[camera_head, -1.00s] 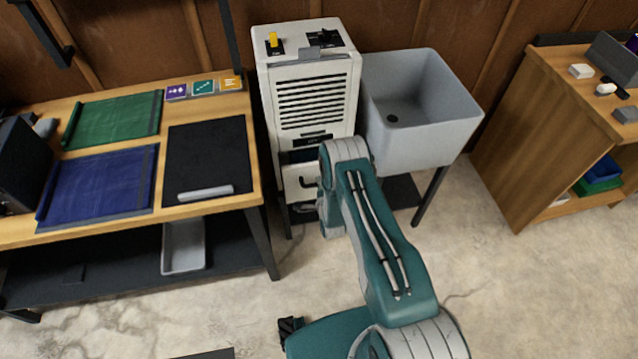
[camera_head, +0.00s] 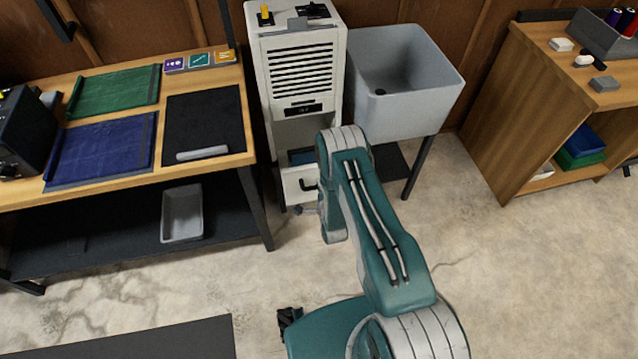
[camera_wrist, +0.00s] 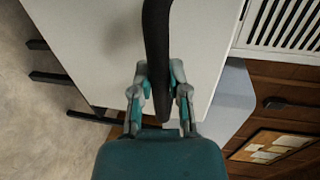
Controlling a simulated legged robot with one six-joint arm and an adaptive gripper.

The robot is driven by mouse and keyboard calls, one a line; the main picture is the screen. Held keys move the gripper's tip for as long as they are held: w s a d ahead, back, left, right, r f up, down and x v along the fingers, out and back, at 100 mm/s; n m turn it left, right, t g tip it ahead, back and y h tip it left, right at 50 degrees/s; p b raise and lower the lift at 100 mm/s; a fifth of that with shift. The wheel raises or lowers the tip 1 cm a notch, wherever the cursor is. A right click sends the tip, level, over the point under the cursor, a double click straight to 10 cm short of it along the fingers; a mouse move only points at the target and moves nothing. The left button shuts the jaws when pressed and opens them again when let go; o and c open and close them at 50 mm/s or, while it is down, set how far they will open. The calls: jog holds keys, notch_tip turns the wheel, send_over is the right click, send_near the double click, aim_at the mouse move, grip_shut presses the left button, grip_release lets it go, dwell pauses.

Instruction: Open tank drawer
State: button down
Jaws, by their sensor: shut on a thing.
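A white dehumidifier (camera_head: 296,75) with a slatted grille stands between the workbench and the sink. Its tank drawer (camera_head: 297,180) is pulled out at the bottom, with a pale cavity above it and a bluish inside showing behind the front. A black handle (camera_head: 310,186) sits on the drawer front. In the wrist view, the black handle (camera_wrist: 156,35) runs between the two fingers of my gripper (camera_wrist: 158,72), which is shut on it, in front of the white drawer front (camera_wrist: 100,45). In the head view my arm hides part of the drawer's right side.
A workbench (camera_head: 215,160) with green, blue and black mats stands on the left. A grey sink (camera_head: 410,110) stands close at the dehumidifier's right. A wooden shelf unit (camera_head: 505,120) is at the right. The concrete floor (camera_head: 190,280) in front is mostly clear.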

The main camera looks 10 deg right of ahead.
jog(key=shift+s+f, duration=0.2)
jog(key=shift+f, duration=0.05)
jog(key=c, duration=0.7)
grip_release()
jog(key=shift+o, duration=0.5)
jog(key=shift+w, duration=0.1)
jog(key=shift+r, duration=0.1)
jog(key=v, duration=1.1)
jog(key=shift+s, duration=0.4)
jog(key=shift+w+r, duration=0.1)
